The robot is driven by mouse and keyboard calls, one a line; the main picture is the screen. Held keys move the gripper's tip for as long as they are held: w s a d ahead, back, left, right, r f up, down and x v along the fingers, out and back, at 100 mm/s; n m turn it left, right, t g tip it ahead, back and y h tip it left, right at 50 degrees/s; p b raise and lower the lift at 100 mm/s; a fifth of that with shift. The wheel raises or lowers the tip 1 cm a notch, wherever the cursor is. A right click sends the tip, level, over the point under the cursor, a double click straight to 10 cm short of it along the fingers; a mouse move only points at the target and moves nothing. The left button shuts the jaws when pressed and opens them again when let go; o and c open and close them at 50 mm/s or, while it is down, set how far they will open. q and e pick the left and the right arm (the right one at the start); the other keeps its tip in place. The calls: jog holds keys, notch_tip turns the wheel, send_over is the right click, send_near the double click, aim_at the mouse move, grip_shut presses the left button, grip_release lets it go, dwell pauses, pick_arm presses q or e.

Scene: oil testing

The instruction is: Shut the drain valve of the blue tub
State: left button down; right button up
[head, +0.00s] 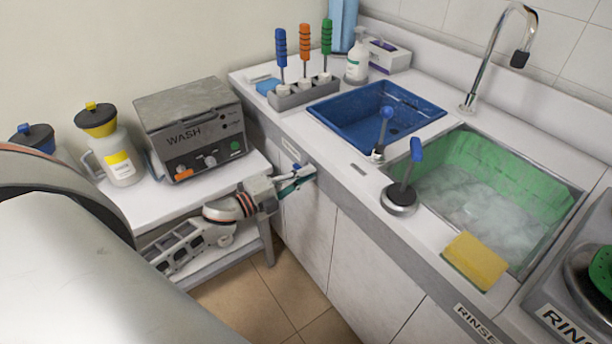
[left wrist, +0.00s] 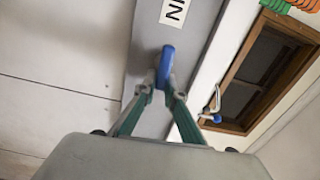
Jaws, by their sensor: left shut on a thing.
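The blue tub (head: 350,112) is set into the white counter and looks empty. My left gripper (head: 304,171) is at the counter's front face, below and left of the tub. In the left wrist view my left gripper (left wrist: 163,88) is shut on a blue lever handle (left wrist: 167,62), which sticks out between its fingertips against the grey counter front. The base of this handle is hidden by the fingers. A white label (left wrist: 175,11) with partly visible letters is on the same front face. My right gripper is not in view.
The green sink (head: 545,190) holds cloudy water. Two blue-handled levers, one at the tub's near corner (head: 386,112) and one beside the green sink (head: 416,150), stand on the counter. A side table (head: 238,180) with the wash unit (head: 190,125) is close to my left arm.

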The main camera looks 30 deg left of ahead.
pick_arm(q)
jog(key=shift+f+m, duration=0.1)
jog(key=shift+m, duration=0.3)
jog(key=shift+d, duration=0.1)
jog(key=c, duration=2.1)
grip_release()
jog(key=shift+s, duration=0.1)
jog(key=v, duration=1.2)
